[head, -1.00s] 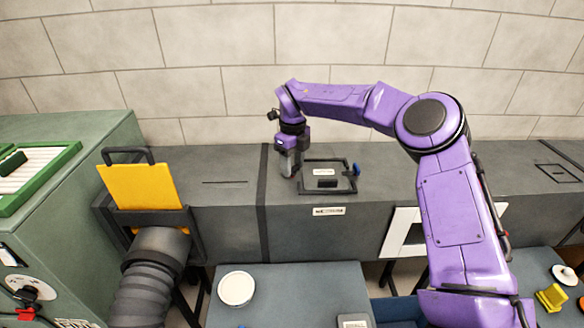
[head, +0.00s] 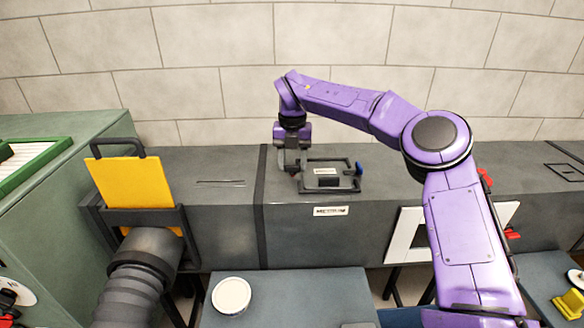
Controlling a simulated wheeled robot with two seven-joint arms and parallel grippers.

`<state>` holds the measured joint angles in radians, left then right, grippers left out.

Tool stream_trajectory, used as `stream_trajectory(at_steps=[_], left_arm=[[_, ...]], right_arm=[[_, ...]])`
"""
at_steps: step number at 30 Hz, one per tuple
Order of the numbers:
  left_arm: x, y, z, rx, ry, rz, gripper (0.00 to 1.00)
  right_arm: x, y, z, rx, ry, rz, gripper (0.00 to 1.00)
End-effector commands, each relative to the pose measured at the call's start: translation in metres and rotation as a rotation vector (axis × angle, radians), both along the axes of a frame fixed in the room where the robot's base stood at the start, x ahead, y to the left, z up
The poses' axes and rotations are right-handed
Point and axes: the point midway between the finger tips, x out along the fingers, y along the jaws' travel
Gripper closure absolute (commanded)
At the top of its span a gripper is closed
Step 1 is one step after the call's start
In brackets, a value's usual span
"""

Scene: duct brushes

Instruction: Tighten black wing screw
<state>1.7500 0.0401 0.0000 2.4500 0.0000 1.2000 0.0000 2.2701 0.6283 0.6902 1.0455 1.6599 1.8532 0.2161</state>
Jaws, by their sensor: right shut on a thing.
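My right gripper (head: 294,170) points down at the left edge of the hatch frame on top of the grey duct (head: 225,215). It is shut, and the black wing screw is hidden between and behind its fingers. The hatch (head: 325,178) has a dark frame, a small white label and a dark handle block. A blue wing screw (head: 359,168) stands at the frame's right edge, apart from the gripper. My left gripper is not in view.
A yellow plate (head: 133,185) with a black handle stands in a slot at the left, above a black ribbed hose (head: 130,290). A white round lid (head: 231,295) lies on the grey table (head: 300,300) in front. A white square frame (head: 408,237) is on the duct's front.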

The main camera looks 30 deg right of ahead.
Motion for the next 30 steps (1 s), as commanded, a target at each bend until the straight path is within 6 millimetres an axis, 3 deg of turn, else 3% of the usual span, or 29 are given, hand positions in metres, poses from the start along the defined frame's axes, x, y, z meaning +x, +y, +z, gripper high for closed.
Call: stream_trajectory(at_steps=[30], left_arm=[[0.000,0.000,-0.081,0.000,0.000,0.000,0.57]], right_arm=[[0.001,0.001,-0.003,0.000,-0.004,-0.960,0.82]])
